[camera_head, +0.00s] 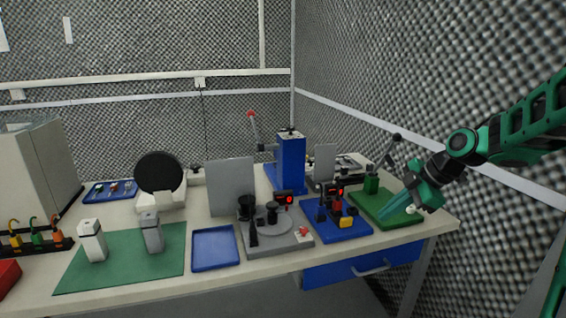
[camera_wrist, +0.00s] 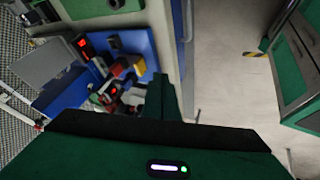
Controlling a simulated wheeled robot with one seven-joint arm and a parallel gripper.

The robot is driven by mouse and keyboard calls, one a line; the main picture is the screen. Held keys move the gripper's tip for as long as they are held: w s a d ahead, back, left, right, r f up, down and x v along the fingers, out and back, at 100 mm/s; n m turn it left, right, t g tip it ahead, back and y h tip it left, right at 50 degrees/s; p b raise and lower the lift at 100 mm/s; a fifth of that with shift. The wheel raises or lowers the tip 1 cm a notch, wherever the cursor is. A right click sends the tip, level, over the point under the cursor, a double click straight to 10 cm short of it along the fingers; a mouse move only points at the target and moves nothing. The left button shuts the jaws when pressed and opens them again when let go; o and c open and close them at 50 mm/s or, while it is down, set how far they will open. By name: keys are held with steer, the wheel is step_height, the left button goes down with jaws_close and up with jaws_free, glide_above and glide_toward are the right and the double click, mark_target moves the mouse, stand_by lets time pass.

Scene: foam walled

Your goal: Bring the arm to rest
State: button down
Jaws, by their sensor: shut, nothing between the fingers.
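My green arm reaches in from the right edge in the head view. My gripper (camera_head: 390,204) hangs low over the right end of the workbench (camera_head: 352,252), its fingers pointing down and left near the green board (camera_head: 375,206). I cannot tell whether the fingertips touch the board. In the wrist view the fingers (camera_wrist: 160,92) are together with nothing visible between them.
A blue board (camera_head: 350,232) with small fixtures lies left of the gripper, then a grey fixture plate (camera_head: 283,243). A blue press (camera_head: 291,160) stands behind. A foam wall (camera_head: 400,70) is close behind the arm. Open floor (camera_wrist: 225,90) shows beyond the bench.

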steer(key=s+d+f+m+g+h, duration=0.1)
steer(key=s+d+m, duration=0.3)
steer(key=s+m, duration=0.7)
steer(key=s+d+f+m+g+h, duration=0.2)
steer(key=s+m, duration=1)
steer(key=s, duration=0.9)
steer(key=shift+s+d+m+g+h, duration=0.3)
steer(key=shift+s+d+g+h, duration=0.1)
steer(key=shift+d+g+h, duration=0.45)
steer(key=shift+w+f, duration=0.25)
steer(key=shift+w, duration=0.4)
